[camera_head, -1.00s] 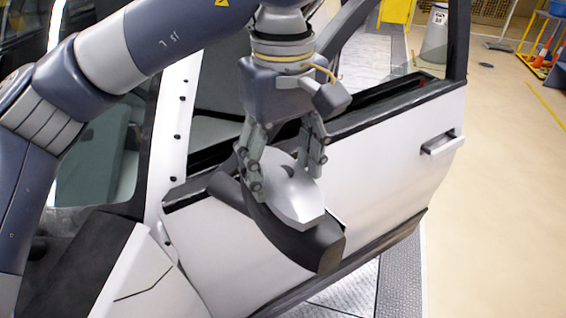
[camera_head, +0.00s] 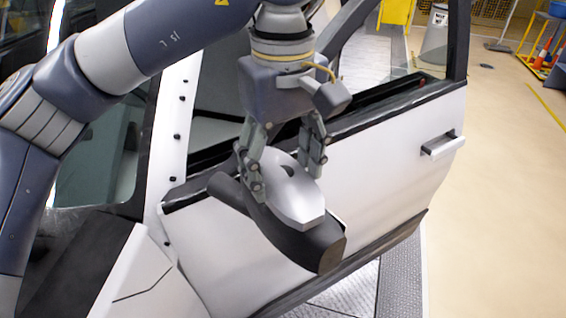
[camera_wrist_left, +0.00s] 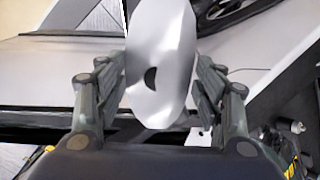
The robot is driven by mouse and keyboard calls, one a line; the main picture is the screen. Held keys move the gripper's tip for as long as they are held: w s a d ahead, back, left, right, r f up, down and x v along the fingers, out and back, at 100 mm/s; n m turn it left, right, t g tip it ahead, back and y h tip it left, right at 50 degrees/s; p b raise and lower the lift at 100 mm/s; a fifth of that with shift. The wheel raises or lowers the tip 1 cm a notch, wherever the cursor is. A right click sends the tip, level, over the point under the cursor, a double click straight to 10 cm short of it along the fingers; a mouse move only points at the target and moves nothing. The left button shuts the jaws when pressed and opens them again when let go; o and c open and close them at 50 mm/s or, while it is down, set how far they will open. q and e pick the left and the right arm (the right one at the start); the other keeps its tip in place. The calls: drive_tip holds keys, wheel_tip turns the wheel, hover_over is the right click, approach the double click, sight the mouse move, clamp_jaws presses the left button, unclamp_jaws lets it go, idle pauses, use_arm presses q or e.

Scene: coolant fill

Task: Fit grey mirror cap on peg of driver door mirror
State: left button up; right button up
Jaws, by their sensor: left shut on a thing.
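The light grey mirror cap (camera_head: 300,207) is an oval shell with a dark round opening. My left gripper (camera_head: 285,184) is shut on it, one finger at each side. The cap lies lengthwise along the top of the black driver door mirror (camera_head: 310,247); I cannot tell whether it touches it or is seated. The peg is not distinguishable. In the left wrist view the cap (camera_wrist_left: 165,45) is between the fingers of the left gripper (camera_wrist_left: 158,85), with a dark half-round opening near its middle. My right gripper is not in view.
The white driver door (camera_head: 390,175) stands open behind the mirror, with a black handle recess (camera_head: 440,145). The car's white body panel (camera_head: 140,275) is at lower left. Open floor (camera_head: 500,200) lies to the right, with a grey bin (camera_head: 435,35) farther back.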

sight(283, 173)
use_arm(q)
drive_tip(key=shift+f+b, duration=0.7)
drive_tip(key=shift+f, duration=0.2)
drive_tip(key=o, duration=1.1)
drive_tip(key=shift+o, duration=0.2)
drive_tip(key=shift+r, duration=0.1)
wheel_tip(283, 173, up, 12)
